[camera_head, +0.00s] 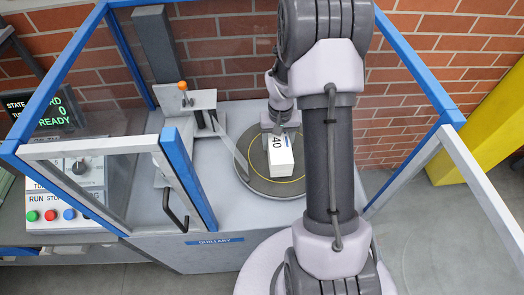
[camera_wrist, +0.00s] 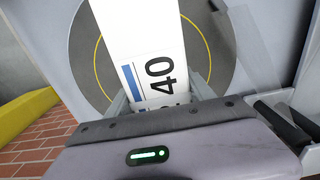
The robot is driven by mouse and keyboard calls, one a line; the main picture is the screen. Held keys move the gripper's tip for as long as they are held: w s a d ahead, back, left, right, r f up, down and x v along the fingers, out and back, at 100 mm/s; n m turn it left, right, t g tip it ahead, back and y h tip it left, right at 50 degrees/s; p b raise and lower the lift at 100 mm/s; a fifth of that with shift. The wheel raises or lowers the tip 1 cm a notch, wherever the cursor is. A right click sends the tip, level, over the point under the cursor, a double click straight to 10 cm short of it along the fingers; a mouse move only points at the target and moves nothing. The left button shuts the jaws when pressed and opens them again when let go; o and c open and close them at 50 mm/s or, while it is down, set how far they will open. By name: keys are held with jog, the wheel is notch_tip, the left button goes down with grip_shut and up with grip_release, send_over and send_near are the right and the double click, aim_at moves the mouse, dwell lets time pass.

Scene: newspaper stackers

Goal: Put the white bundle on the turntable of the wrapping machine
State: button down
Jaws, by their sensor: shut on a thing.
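The white bundle (camera_head: 281,160), marked with a black "40", is at the turntable (camera_head: 247,151) of the wrapping machine. The turntable is a dark grey disc with a yellow ring. My gripper (camera_head: 279,133) is shut on the bundle from above. In the wrist view the bundle (camera_wrist: 150,62) sits between the fingers, over the turntable (camera_wrist: 86,60), with a blue stripe beside the number. I cannot tell whether the bundle touches the disc. My arm hides part of the turntable's right side.
A blue-framed guard with clear panels stands around the machine; its door (camera_head: 110,180) with a dark handle is at front left. A post with an orange knob (camera_head: 183,86) stands left of the turntable. A control panel (camera_head: 62,200) is at far left, and a yellow column (camera_head: 480,130) at right.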

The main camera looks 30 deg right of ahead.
jog(key=shift+w+d+f, duration=0.1)
jog(key=shift+d, duration=0.9)
notch_tip(320, 180, down, 4)
jog(key=shift+d+r+b, duration=0.1)
jog(key=shift+r+b, duration=0.1)
jog(key=shift+b, duration=0.65)
jog(key=shift+r, duration=0.1)
jog(key=shift+c, duration=1.8)
grip_release()
